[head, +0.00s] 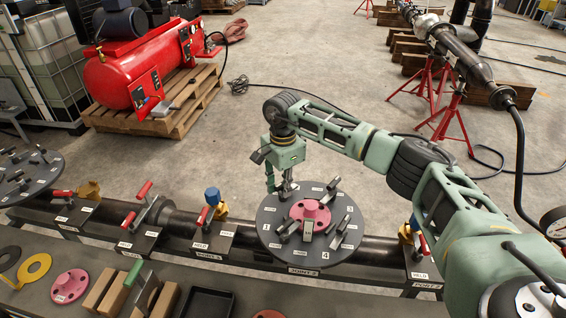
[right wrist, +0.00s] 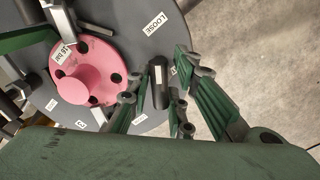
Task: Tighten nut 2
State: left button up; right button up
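A round dark grey plate (head: 268,232) sits on the pipe at the sign reading JOINT 2. A pink flange (head: 310,214) lies at its middle, with several grey metal pieces around it. My right gripper (head: 285,190) is over the plate's far side. In the right wrist view, the pink flange (right wrist: 88,72) shows bolt holes and a "16 bar" label. A dark upright cylinder (right wrist: 158,88) with a white mark stands between the green-padded fingers of my right gripper (right wrist: 155,95), which look apart from it. Which numbered nut this is cannot be told. My left gripper is not in view.
A LOOSE label (right wrist: 155,23) is on the plate. A blue-topped yellow fitting (head: 213,198) and red-handled clamps (head: 143,190) stand along the pipe. The front bench holds a pink disc (head: 70,285), wooden blocks and a black tray (head: 207,302). A red compressor (head: 135,75) stands behind on a pallet.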

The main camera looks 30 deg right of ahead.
jog(key=m+p, duration=0.1)
jog(key=m, duration=0.1)
jog(key=m+p, duration=0.2)
jog(key=m, duration=0.1)
jog(key=m+p, duration=0.2)
jog(key=m, duration=0.1)
jog(key=shift+s+r, duration=0.1)
jog(key=shift+r, duration=0.15)
jog(key=m, duration=0.3)
jog(key=shift+f, duration=0.15)
jog(key=m+p, duration=0.1)
jog(key=m, duration=0.5)
jog(key=shift+p, duration=0.4)
jog(key=shift+f+b, duration=0.25)
jog(key=shift+b, duration=0.05)
jog(key=shift+n+b, duration=0.85)
jog(key=shift+n, duration=0.05)
notch_tip(320, 180, up, 6)
jog(key=p, duration=0.4)
jog(key=shift+r, duration=0.15)
jog(key=shift+r+p, duration=0.35)
jog(key=shift+r, duration=0.2)
